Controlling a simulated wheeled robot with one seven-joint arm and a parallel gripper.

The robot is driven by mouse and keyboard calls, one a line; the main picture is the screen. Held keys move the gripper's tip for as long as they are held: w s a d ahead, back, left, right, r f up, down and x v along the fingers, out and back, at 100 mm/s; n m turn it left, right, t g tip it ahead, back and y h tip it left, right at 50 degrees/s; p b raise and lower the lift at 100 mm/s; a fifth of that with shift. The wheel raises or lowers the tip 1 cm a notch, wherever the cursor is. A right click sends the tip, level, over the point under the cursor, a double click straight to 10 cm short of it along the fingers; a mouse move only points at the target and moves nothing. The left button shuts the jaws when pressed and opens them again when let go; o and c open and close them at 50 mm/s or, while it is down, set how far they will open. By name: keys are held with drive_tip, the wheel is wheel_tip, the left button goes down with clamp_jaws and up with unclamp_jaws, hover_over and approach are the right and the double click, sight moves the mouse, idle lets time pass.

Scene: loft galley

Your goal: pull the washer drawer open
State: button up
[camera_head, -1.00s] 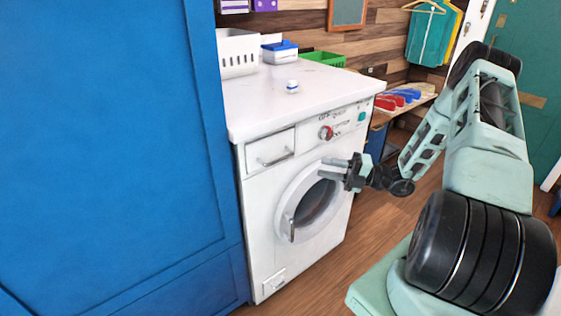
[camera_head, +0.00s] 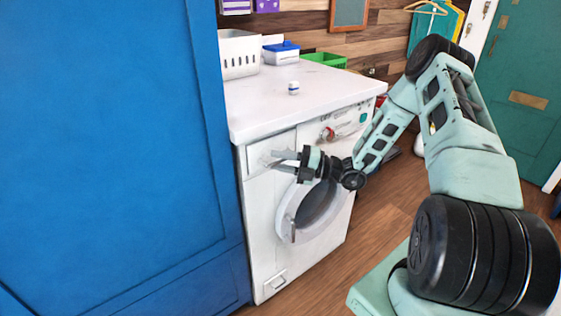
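The washer (camera_head: 262,215) is a white front-loader with a round door below its control panel. Its drawer (camera_head: 256,150) is at the upper left of the front, and its face looks flush with the front. My gripper (camera_head: 273,160) is at the drawer front, reaching in from the right. Its two fingers show apart, one above the other, at the height of the drawer handle. The handle is mostly hidden by the fingers, so I cannot tell whether they touch it.
A blue cabinet (camera_head: 110,150) stands close on the left of the washer. The round door (camera_head: 285,215) is just below my gripper. Wooden floor lies free to the right.

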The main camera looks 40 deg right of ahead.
clamp_jaws()
drive_tip(key=s+p, duration=0.6)
drive_tip(key=s, duration=0.8)
drive_tip(key=shift+s+d, duration=0.25)
drive_tip(key=shift+d, duration=0.05)
drive_tip(key=shift+f, duration=0.1)
unclamp_jaws()
drive_tip(key=b+v, duration=0.2)
drive_tip(key=v, duration=1.5)
drive_tip(key=shift+d, duration=0.15)
